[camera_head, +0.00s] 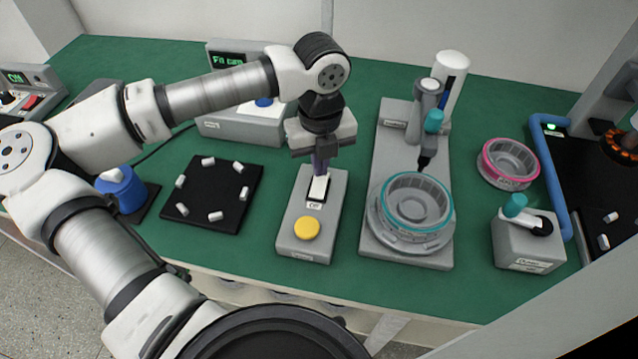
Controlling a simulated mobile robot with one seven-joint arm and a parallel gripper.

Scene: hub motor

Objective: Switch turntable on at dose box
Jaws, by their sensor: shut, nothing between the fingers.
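The grey box with a yellow button (307,228) stands at the middle front of the green bench; I take it for the dose box. A white rocker switch (317,191) sits on its top behind the button, above a small dark label. My gripper (320,172) points down with its fingers shut and empty, right at the far end of the switch. I cannot tell whether the fingertips touch it. The turntable (412,243) stands to the right on a grey base, with a teal-rimmed ring part on it under a dispensing nozzle (424,163).
A black mat (212,195) with several white pieces lies left of the box. A display unit (240,128) stands behind. On the right are a pink-rimmed ring (508,162), a small grey box with a teal lever (528,243) and a blue-handled black tray (590,190).

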